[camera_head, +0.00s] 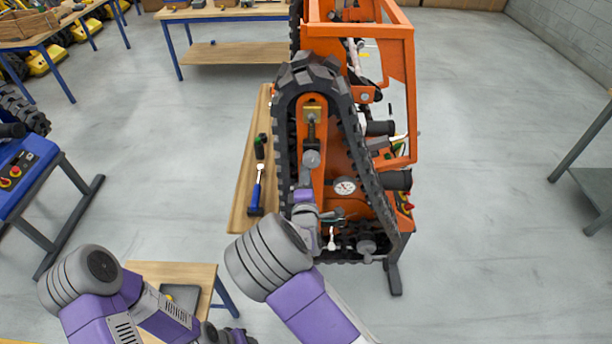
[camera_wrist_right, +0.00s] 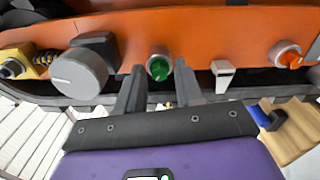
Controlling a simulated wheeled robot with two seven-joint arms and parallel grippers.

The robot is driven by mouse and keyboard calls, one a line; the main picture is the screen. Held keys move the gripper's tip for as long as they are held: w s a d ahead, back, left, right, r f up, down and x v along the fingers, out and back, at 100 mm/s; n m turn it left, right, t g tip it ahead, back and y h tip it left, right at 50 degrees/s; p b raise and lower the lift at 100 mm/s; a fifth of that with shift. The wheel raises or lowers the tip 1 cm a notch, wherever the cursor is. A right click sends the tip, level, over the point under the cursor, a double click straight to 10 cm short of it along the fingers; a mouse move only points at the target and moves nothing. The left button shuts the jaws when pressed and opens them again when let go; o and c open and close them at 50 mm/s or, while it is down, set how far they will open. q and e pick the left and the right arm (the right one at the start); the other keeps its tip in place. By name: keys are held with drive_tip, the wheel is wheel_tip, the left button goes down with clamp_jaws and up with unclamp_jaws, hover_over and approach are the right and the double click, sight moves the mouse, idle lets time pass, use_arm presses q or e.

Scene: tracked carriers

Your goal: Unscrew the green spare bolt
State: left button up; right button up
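The green spare bolt (camera_wrist_right: 159,66) sits in a grey collar on the orange side plate (camera_wrist_right: 220,50), in the right wrist view. My right gripper (camera_wrist_right: 160,88) is open, with one dark finger on each side of the bolt's line and a gap to the green head. In the head view my right gripper (camera_head: 325,212) is at the near lower part of the track, and the green bolt is hidden there. My left arm is at the lower left, and its gripper (camera_head: 230,337) is partly cut off at the bottom edge, too unclear to read.
A grey round knob (camera_wrist_right: 80,75) and a white bracket (camera_wrist_right: 223,75) flank the bolt; an orange bolt (camera_wrist_right: 286,55) is further right. The black track (camera_head: 352,165) loops around the plate. A blue-handled tool (camera_head: 257,192) lies on the wooden bench (camera_head: 243,205) to the left.

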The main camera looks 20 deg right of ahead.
drive_tip(key=m+b, duration=1.4)
drive_tip(key=m, duration=0.5)
drive_tip(key=shift+r+b, duration=0.1)
drive_tip(key=shift+b, duration=0.3)
